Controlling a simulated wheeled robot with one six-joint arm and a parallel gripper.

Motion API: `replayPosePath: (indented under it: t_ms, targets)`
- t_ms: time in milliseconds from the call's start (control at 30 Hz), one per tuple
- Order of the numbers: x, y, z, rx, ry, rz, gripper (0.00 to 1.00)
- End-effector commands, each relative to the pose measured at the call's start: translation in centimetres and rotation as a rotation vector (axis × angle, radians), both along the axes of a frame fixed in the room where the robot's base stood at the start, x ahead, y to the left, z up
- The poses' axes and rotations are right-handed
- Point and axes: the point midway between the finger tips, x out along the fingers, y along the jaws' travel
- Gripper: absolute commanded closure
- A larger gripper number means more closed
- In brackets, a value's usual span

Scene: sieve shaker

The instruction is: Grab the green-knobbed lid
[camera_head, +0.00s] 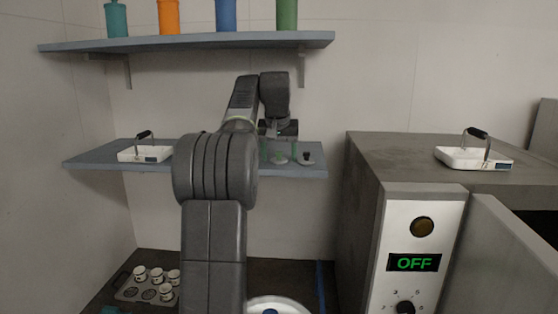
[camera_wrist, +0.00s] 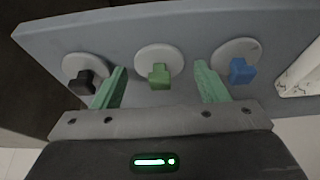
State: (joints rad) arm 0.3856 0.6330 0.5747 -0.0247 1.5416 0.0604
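The green-knobbed lid (camera_wrist: 146,55) is a pale grey disc with a square green knob (camera_wrist: 159,77). It lies in the middle of a row on the blue-grey shelf (camera_wrist: 100,33). The black-knobbed lid (camera_wrist: 85,67) is left of it and the blue-knobbed lid (camera_wrist: 236,50) is right of it in the wrist view. My gripper (camera_wrist: 161,67) is open. Its two green fingers appear on either side of the green knob, with clear gaps. In the head view, the green-knobbed lid (camera_head: 280,160) shows near my gripper, with the black-knobbed lid (camera_head: 307,160) to its right.
A white handled tray (camera_head: 145,155) stands on the same shelf at left; another (camera_head: 474,158) stands on the grey cabinet (camera_head: 365,150). An upper shelf (camera_head: 190,43) holds coloured containers above my arm. The control panel (camera_head: 425,215) reads OFF. Small cups (camera_head: 157,275) sit lower left.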

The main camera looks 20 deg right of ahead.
Motion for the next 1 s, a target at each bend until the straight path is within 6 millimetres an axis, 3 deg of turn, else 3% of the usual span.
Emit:
replayPosePath:
  t_ms: [33,200,667,1000]
  targets:
    - [0.0,0.0,0.0,0.000,0.000,0.000,0.44]
    - [0.0,0.0,0.0,0.000,0.000,0.000,0.75]
    - [0.0,0.0,0.3,0.000,0.000,0.000,0.75]
    - [0.1,0.0,2.8,-0.001,-0.002,0.000,0.75]
